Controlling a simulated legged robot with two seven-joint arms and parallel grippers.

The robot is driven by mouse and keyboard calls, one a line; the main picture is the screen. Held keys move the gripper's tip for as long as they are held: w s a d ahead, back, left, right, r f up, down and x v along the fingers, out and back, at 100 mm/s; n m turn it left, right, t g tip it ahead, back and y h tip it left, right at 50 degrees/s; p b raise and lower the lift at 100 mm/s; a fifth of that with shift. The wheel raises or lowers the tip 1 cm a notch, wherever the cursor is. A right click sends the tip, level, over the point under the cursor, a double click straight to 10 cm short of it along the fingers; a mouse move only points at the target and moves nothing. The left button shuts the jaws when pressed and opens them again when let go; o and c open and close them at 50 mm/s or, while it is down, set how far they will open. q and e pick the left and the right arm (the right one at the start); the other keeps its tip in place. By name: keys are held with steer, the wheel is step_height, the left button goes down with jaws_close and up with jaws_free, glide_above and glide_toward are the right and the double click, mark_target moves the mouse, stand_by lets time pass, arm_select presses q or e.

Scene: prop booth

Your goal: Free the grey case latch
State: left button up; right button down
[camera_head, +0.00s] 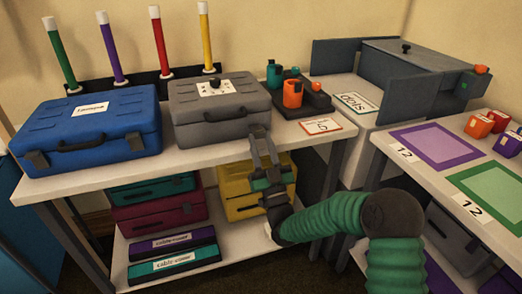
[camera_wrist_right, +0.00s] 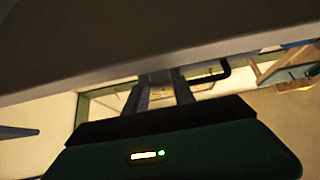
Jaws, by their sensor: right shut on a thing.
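The grey case (camera_head: 195,100) lies closed at the right part of the left table, with a dark handle on its front and a white label with a dark knob on top. My right gripper (camera_head: 261,140) reaches up from below to the case's front right corner and is shut on the grey case latch, which its fingers mostly hide. In the right wrist view the case's underside or front fills the top as a grey-brown band (camera_wrist_right: 130,40), and my right gripper's fingers (camera_wrist_right: 160,85) run up against it. My left gripper is not in view.
A blue case (camera_head: 90,122) stands close on the left. A dark holder with teal and orange pieces (camera_head: 293,94) stands right of the grey case. Coloured tubes (camera_head: 158,42) rise behind. A yellow case (camera_head: 245,205) sits on the shelf below. A second table (camera_head: 400,172) is at right.

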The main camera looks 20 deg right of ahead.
steer(key=shift+f, duration=0.15)
steer(key=c, duration=1)
jaws_free()
steer(key=shift+c, duration=0.2)
steer(key=b+v, duration=0.3)
steer(key=v, duration=1.4)
steer(key=shift+b, duration=0.3)
